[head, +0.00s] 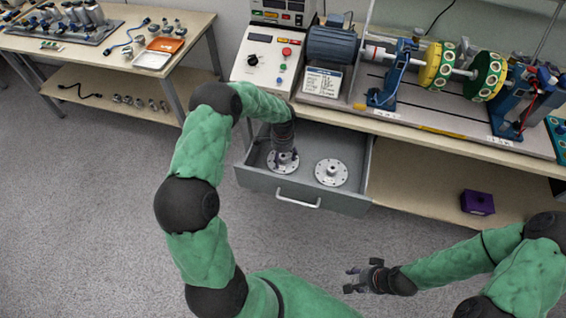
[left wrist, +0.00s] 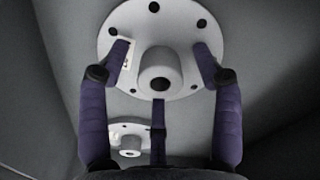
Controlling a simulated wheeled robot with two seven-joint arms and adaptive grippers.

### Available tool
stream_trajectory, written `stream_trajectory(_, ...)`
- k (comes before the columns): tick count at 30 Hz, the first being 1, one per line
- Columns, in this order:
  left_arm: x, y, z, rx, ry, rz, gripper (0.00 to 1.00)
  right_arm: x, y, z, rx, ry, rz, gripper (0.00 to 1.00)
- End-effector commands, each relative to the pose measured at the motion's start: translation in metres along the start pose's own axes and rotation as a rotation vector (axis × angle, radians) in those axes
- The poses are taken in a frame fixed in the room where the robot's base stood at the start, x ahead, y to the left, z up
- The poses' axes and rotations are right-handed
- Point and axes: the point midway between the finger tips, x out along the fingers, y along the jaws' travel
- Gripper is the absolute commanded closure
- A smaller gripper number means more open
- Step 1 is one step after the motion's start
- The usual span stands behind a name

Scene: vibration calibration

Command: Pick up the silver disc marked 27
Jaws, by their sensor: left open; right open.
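Two silver discs with raised hubs and rim holes lie in the open grey drawer (head: 257,177). The left disc (head: 273,166) is partly hidden under my left gripper (head: 284,157). The right disc (head: 331,172) lies clear beside it. In the left wrist view the near disc (left wrist: 160,20) fills the top, its hub (left wrist: 160,70) between the open fingers of my left gripper (left wrist: 163,62). I cannot tell whether the fingers touch it. The other disc (left wrist: 130,139) shows small below. No number is readable on either disc. My right gripper (head: 362,277) is open and empty, above the floor.
The drawer hangs out below a bench carrying a control box (head: 268,62), a motor (head: 332,45) and a shaft with green-yellow rotors (head: 486,76). A purple box (head: 478,202) sits on the lower shelf. A second table (head: 100,52) stands left. The floor in front is clear.

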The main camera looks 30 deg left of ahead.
Motion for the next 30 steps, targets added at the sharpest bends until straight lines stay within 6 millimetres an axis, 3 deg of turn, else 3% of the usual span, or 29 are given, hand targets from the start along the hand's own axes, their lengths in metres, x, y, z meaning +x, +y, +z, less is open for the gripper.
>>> stream_trajectory(5, -0.001, -0.001, 0.000, -0.001, 0.001, -0.001, 0.35, -0.001, 0.000, 0.000, 0.000, 0.000, 0.000, 0.56)
stream_trajectory(8, -0.001, 0.000, 0.000, -0.001, 0.001, -0.001, 0.57, -0.001, 0.000, 0.000, 0.000, 0.001, 0.000, 0.56)
stream_trajectory(12, -0.001, 0.000, 0.000, -0.001, 0.001, -0.001, 0.97, -0.001, 0.000, 0.000, 0.000, 0.000, 0.000, 0.56)
stream_trajectory(13, -0.001, 0.000, 0.000, -0.001, 0.001, 0.000, 1.00, -0.001, 0.000, 0.000, 0.000, 0.000, 0.000, 0.56)
stream_trajectory(23, -0.003, -0.001, -0.001, -0.001, 0.002, -0.002, 1.00, -0.001, -0.001, 0.000, 0.000, 0.000, 0.000, 0.56)
stream_trajectory(30, -0.024, -0.002, -0.001, -0.003, 0.004, -0.004, 1.00, -0.010, -0.004, 0.000, 0.000, 0.000, 0.000, 0.56)
